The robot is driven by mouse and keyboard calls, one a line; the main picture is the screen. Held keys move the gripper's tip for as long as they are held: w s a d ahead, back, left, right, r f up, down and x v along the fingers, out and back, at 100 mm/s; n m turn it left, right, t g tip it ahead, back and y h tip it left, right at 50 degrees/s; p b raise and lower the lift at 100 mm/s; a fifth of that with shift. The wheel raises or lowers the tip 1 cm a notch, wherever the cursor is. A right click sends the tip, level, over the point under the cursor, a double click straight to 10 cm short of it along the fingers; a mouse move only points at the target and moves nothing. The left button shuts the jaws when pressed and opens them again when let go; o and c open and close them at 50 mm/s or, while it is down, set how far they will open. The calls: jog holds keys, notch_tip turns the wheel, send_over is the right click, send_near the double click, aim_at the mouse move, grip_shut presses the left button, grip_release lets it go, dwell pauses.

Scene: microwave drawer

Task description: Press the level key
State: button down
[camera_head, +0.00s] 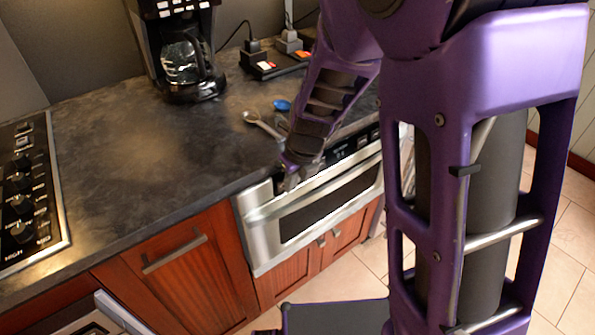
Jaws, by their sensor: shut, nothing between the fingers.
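The microwave drawer (262,229) is built in under the dark counter, with a steel front, a dark window and a black control strip (345,148) along its top. The level key cannot be made out at this size; part of the strip is hidden behind my arm. My gripper (291,184) is at the end of my purple arm, at the upper left part of the drawer front, close to the strip. Its fingers are shut with nothing between them. I cannot tell whether the fingertips touch the panel.
A cooktop (30,190) is at the left. Red wooden cabinets (185,275) are below. Tiled floor (335,280) is open at the lower right.

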jog(key=shift+w+a, duration=0.2)
jog(key=shift+w, duration=0.05)
